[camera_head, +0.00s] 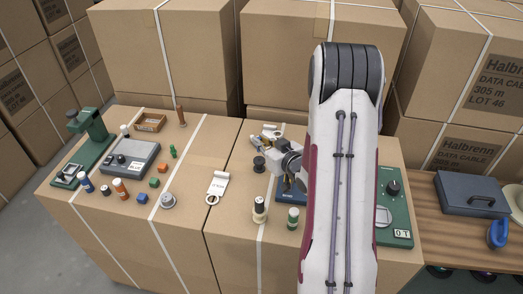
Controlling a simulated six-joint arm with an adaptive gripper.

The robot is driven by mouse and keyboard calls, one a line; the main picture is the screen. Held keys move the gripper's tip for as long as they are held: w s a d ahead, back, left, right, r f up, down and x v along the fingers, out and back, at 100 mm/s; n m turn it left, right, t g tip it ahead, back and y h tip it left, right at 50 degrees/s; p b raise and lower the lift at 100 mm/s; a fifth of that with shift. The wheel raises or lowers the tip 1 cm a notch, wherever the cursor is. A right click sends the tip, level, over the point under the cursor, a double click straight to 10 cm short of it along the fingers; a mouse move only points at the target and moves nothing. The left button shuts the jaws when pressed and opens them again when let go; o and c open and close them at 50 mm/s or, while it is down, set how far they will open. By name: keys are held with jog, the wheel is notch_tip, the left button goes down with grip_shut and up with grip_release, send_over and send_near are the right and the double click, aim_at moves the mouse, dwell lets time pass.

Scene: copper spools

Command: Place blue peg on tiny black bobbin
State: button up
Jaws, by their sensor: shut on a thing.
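A small black bobbin (259,164) stands upright on the cardboard boxes, just left of my gripper. My gripper (268,139) is low over the boxes, at the end of my white arm, with its metal fingers toward the left. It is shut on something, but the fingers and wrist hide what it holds. I cannot make out a separate blue peg.
Two spools, cream-and-black (260,210) and green (293,218), stand in front of my gripper. A white tag (217,186) lies to the left. A green device (395,207) stands right of my arm. A grey scale (131,158) and green stand (88,145) are at left.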

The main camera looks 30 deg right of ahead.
jog(key=shift+f, duration=1.9)
jog(key=shift+f, duration=0.15)
jog(key=o, duration=0.8)
jog(key=shift+c, duration=0.2)
jog(key=shift+r, duration=0.2)
notch_tip(320, 180, up, 8)
jog(key=s, duration=0.3)
jog(key=shift+w+a, duration=0.1)
jog(key=shift+a, duration=0.1)
